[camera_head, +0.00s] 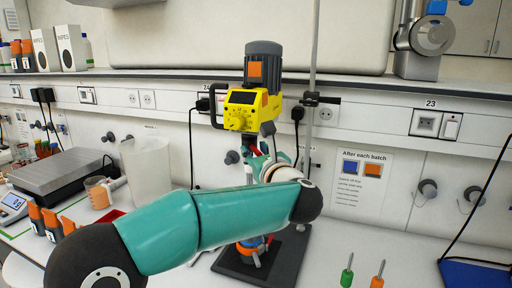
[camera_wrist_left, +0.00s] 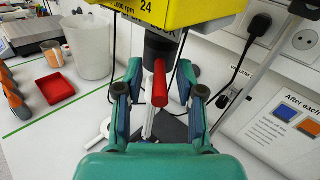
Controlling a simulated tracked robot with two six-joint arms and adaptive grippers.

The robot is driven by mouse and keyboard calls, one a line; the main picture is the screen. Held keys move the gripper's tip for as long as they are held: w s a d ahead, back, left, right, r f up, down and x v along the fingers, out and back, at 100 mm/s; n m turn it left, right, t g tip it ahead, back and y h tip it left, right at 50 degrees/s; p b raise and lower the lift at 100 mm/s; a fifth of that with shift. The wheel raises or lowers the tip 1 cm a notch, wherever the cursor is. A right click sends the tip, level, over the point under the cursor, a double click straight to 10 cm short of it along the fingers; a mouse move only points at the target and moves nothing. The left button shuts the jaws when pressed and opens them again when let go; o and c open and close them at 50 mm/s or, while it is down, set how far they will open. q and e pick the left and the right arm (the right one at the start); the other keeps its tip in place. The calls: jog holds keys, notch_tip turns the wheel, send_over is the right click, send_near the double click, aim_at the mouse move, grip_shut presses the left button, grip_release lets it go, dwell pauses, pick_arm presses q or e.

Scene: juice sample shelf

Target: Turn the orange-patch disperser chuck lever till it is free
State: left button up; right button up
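The disperser (camera_head: 253,110) has a yellow body and a grey motor with an orange patch (camera_head: 255,72). It hangs on an upright rod (camera_head: 313,70). In the left wrist view, its yellow underside (camera_wrist_left: 180,12) is at the top, with the dark chuck (camera_wrist_left: 160,45) below. The red chuck lever (camera_wrist_left: 160,84) points toward the camera, beside a pale shaft (camera_wrist_left: 149,122). My left gripper (camera_wrist_left: 160,78) is open, with one finger on each side of the lever and visible gaps. In the head view my left gripper (camera_head: 262,162) is just below the chuck, partly hidden by my arm. My right gripper is out of view.
A dark base plate (camera_head: 285,262) stands below, with an orange-and-blue item on it. A clear beaker (camera_head: 146,170), a hotplate-like grey box (camera_head: 62,170) and a red tray (camera_wrist_left: 55,88) are left. A black cable hangs behind.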

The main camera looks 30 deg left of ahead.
pick_arm(q)
jog(key=shift+w+a, duration=0.1)
grip_shut()
dwell(0.4)
